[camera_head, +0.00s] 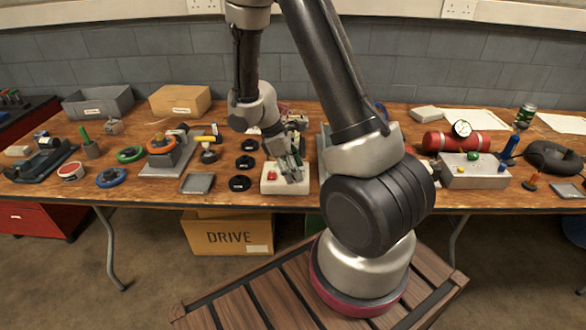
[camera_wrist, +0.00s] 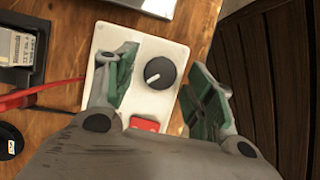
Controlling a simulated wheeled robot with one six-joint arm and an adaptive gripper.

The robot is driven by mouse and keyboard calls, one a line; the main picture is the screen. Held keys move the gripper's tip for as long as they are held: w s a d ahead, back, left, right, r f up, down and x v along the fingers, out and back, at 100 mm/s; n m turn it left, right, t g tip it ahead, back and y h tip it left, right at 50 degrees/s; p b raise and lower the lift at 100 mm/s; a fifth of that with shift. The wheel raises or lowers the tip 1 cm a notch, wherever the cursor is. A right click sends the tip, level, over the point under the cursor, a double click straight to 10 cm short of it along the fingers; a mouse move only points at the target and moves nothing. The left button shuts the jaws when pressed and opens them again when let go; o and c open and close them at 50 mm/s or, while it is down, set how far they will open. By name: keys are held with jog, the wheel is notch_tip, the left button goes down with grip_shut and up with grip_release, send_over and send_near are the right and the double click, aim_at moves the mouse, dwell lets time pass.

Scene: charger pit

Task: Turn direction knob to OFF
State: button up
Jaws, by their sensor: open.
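The direction knob (camera_wrist: 160,73) is a round dark knob with a white pointer line, set on a pale control box (camera_wrist: 109,40). In the wrist view its pointer runs toward the lower left. A red button (camera_wrist: 145,123) sits on the same box below the knob. In the head view the box (camera_head: 270,187) stands at the table's front edge under my gripper (camera_head: 289,174), and the knob is hidden there. I cannot read any OFF label.
The wooden table (camera_head: 225,200) is crowded. Several black discs (camera_head: 240,183) lie left of the box. A red cable (camera_wrist: 35,93) runs to the box's left.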

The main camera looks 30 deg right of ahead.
jog(key=c, duration=1)
jog(key=shift+m, duration=0.4)
jog(key=m, duration=0.1)
jog(key=m+g+y, duration=0.1)
jog(key=m, duration=0.1)
jog(key=shift+w+d+m, duration=0.15)
jog(key=shift+m, duration=0.15)
jog(key=shift+d+m+g+y, duration=0.15)
jog(key=shift+m+y, duration=0.3)
jog(key=shift+m, duration=0.65)
jog(key=shift+a+m+g+y, duration=0.1)
jog(key=shift+m+g+y, duration=0.25)
jog(key=shift+m, duration=0.75)
jog(key=shift+d, duration=0.1)
jog(key=o, duration=1)
